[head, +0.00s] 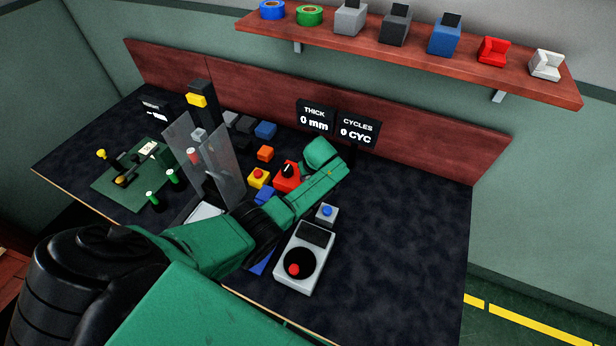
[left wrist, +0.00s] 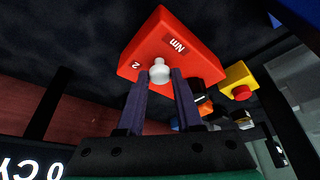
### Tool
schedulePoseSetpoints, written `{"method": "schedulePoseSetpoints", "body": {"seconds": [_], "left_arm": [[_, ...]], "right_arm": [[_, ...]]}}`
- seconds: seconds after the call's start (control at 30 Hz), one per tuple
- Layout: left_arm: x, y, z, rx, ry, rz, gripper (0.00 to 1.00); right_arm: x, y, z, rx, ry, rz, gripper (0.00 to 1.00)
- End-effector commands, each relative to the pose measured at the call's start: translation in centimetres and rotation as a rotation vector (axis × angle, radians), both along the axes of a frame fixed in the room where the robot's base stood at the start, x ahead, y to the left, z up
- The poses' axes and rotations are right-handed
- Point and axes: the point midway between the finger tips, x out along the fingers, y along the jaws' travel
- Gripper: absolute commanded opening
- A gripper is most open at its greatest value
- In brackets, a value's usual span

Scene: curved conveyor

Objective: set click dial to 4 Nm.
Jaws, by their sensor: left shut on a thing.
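The click dial is a red box (head: 286,185) on the dark bench, partly covered by my left arm in the head view. In the left wrist view the red box (left wrist: 170,38) fills the top middle, with "Nm" and "2" readable on it. A small white knob (left wrist: 159,70) stands out from it. My left gripper (left wrist: 160,80) has its two dark fingers on either side of this knob, shut on it. The dial's pointed-to value cannot be read. My right gripper is not in view.
A yellow box with a red button (head: 258,178) stands just left of the dial. A blue-button box (head: 327,213) and a grey device with a red knob (head: 306,255) stand in front. Clear panels (head: 215,160) rise at left. Signs (head: 314,118) stand behind. The bench's right side is clear.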

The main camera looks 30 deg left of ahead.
Motion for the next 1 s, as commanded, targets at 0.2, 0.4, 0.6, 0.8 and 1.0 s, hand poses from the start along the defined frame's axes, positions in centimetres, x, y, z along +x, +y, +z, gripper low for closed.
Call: {"method": "schedulePoseSetpoints", "body": {"seconds": [0.2,0.4,0.6,0.8,1.0], "left_arm": [[0.2,0.1,0.2,0.003,-0.006,0.007,0.0],[0.2,0.1,0.3,0.003,-0.006,0.006,0.0],[0.1,0.1,0.2,0.002,-0.004,0.006,0.63],[0.1,0.0,0.2,0.001,-0.002,0.005,0.63],[-0.4,-0.7,2.4,-0.002,-0.004,0.003,0.63]], "right_arm": [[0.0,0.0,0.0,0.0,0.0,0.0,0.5],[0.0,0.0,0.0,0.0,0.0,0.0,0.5],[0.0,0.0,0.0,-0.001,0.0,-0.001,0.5],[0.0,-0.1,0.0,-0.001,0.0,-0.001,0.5],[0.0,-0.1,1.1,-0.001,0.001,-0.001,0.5]]}}
